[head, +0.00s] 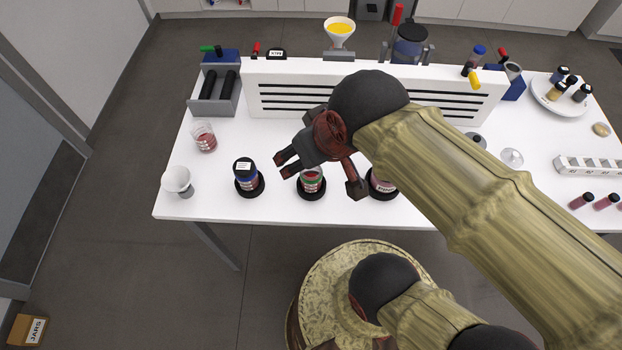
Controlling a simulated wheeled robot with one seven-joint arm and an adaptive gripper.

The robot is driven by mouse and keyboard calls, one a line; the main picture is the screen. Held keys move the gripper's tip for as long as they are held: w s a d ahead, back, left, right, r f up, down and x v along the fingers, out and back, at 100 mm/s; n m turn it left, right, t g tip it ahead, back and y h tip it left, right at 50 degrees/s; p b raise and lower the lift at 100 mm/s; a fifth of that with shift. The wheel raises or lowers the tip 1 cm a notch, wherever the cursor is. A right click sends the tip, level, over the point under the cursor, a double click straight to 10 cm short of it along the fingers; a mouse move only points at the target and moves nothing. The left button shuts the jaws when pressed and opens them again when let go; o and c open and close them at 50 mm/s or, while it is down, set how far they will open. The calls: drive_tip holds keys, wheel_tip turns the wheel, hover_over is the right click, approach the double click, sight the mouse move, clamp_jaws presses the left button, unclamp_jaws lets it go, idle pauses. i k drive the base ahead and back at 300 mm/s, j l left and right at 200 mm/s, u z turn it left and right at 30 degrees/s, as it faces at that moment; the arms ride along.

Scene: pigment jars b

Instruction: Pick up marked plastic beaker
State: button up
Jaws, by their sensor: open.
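A clear plastic beaker (204,137) with reddish markings stands upright at the left of the white table, in front of the grey rack. It looks like the marked plastic beaker, though its markings are too small to read. My gripper (320,176) is open, to the right of the beaker and well apart from it. Its fingers spread above and around a jar (311,182) with a green band and a red label on a black round base. I cannot tell whether they touch that jar, and part of it is hidden.
A dark-lidded jar (246,176) stands between beaker and gripper, and a white cup (176,179) near the front left corner. Another jar (380,185) is partly behind my arm. A slotted white panel (290,92) stands behind. The table (215,205) is bare near its front left edge.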

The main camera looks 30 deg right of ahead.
sight(202, 133)
drive_tip(key=i+j+z, duration=0.15)
drive_tip(key=j+z, duration=0.2)
drive_tip(key=z, duration=0.15)
drive_tip(key=j+z, duration=0.35)
drive_tip(key=z, duration=0.15)
